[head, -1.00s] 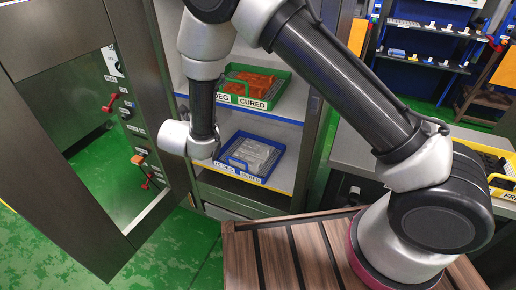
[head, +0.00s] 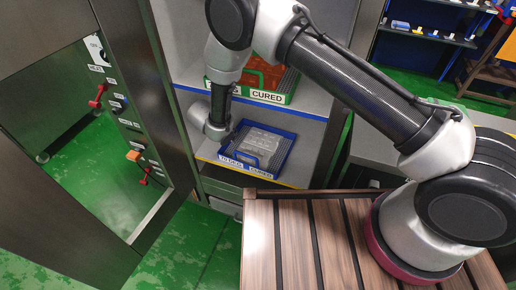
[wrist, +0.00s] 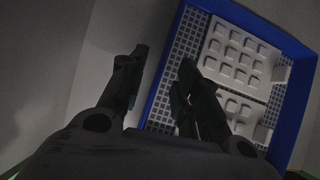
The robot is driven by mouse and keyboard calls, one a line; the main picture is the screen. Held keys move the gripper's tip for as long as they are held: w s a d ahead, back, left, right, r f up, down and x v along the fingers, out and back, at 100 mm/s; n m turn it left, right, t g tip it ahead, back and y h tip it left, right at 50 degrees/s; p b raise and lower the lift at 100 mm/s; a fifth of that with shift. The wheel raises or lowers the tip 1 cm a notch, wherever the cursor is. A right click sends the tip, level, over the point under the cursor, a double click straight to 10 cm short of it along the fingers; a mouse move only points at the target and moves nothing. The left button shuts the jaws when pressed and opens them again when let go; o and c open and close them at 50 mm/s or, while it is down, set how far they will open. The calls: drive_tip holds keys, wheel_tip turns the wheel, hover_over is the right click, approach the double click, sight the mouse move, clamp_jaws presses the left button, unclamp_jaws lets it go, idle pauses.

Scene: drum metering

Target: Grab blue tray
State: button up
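My gripper (wrist: 163,66) is open, one finger outside the left wall and the other over the tray's inside. I cannot tell whether either finger touches the wall. In the head view my wrist hides the fingers.
A green tray (head: 268,97) with orange parts stands on the shelf above, close to my wrist. A dark panel with red handles (head: 99,97) stands at the left. A grey counter (head: 375,150) is at the right.

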drive_tip(key=shift+x, duration=0.85)
clamp_jaws()
drive_tip(key=shift+r, duration=0.15)
